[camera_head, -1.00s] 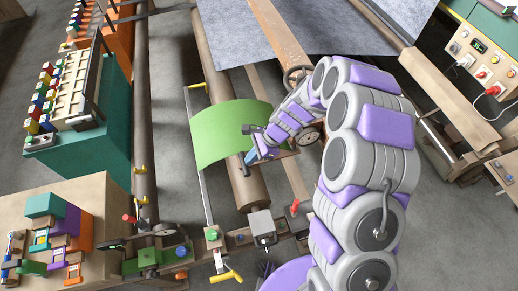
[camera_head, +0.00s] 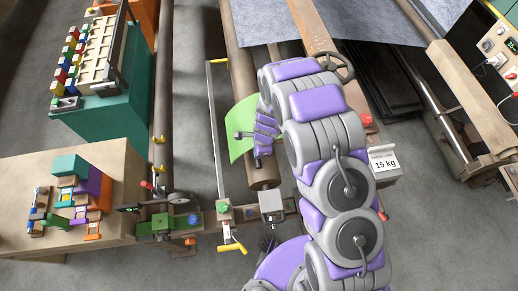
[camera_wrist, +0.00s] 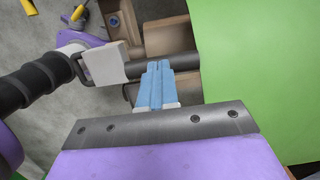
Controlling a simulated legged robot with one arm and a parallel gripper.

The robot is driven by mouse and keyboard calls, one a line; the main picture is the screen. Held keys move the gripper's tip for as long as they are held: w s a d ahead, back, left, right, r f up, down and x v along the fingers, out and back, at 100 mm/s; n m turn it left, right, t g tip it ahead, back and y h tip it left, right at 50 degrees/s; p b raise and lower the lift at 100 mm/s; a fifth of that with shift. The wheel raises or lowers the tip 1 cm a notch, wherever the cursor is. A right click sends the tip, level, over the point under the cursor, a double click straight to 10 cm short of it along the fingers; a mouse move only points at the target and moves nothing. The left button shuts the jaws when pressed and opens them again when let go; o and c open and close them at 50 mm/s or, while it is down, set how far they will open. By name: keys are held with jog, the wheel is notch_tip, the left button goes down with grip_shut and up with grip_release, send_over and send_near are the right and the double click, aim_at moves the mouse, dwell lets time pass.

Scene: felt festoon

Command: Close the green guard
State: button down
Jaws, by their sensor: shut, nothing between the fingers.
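The green guard (camera_head: 240,130) is a curved green sheet over the brown roller (camera_head: 263,178) in the head view. My arm hides its right part. In the wrist view the guard (camera_wrist: 262,75) fills the right side as a flat green surface. My gripper (camera_wrist: 159,68) has its two blue fingers together, with nothing between them. The fingertips overlap a dark round bar (camera_wrist: 185,62) left of the guard's edge; I cannot tell whether they touch it. In the head view the gripper (camera_head: 257,162) is small, at the guard's lower right, partly hidden by my wrist.
A long metal rail with a yellow handle (camera_head: 232,247) runs left of the guard. A grey block (camera_head: 271,205) sits below the roller. A wooden bench (camera_head: 110,170) stands left.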

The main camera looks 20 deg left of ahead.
jog(key=f, duration=0.2)
jog(key=f+b, duration=0.1)
jog(key=f, duration=0.1)
jog(key=shift+d+f, duration=0.2)
jog(key=shift+f, duration=0.1)
jog(key=shift+r, duration=0.15)
